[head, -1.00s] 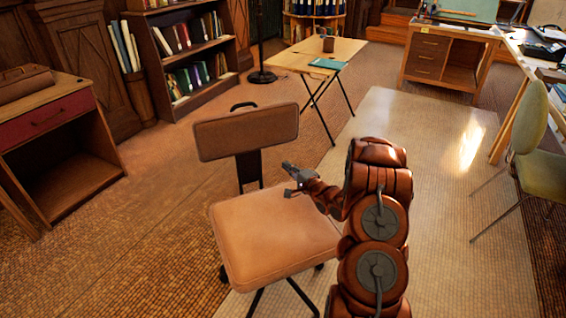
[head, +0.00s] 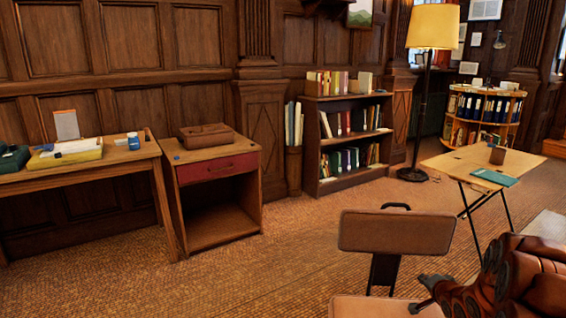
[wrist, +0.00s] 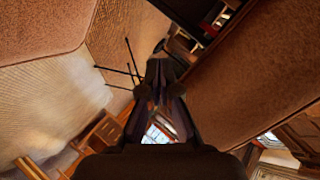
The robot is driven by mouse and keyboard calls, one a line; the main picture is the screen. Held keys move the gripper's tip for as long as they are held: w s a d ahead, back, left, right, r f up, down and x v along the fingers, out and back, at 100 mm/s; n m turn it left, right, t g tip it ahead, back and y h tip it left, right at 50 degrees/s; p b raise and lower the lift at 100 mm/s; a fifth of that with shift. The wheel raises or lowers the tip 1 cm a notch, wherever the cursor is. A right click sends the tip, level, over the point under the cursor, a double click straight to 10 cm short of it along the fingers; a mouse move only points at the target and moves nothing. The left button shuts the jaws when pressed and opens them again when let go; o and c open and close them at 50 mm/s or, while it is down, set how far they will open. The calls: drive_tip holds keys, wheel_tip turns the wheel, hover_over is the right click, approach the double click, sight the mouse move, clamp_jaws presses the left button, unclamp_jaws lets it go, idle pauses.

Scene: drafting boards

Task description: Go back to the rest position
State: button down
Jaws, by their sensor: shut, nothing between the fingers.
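My gripper shows at the lower right of the head view (head: 417,304), in front of the tan swivel chair (head: 396,231). In the wrist view its fingers (wrist: 160,70) are closed together with nothing between them. The chair's brown padded back stands upright behind the gripper, and its seat is cut off by the bottom edge. In the wrist view large brown padded surfaces fill the right and the upper left, close beside the fingers. I cannot tell whether the gripper touches the chair.
A bookcase (head: 318,187), a floor lamp (head: 433,27), a small desk with a red drawer (head: 218,167) and a long table (head: 95,172) line the wall. The floor at left centre is clear.

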drive_tip(key=s+a+r+n+g, duration=0.45)
drive_tip(key=s+a, duration=0.45)
drive_tip(key=s, duration=0.7)
drive_tip(key=s+a+r+n+g, duration=0.4)
drive_tip(key=s+a+g, duration=0.3)
drive_tip(key=s, duration=0.9)
drive_tip(key=s+a+r+n+g, duration=0.4)
drive_tip(key=s+a, duration=0.6)
drive_tip(key=s, duration=0.6)
wheel_tip(320, 180, up, 21)
drive_tip(key=t+p, duration=0.1)
drive_tip(key=p, duration=1.9)
drive_tip(key=shift+s+r+y, duration=0.15)
drive_tip(key=shift+s+y, duration=0.25)
drive_tip(key=shift+s, duration=0.05)
drive_tip(key=shift+d+m, duration=0.1)
drive_tip(key=shift+m, duration=0.15)
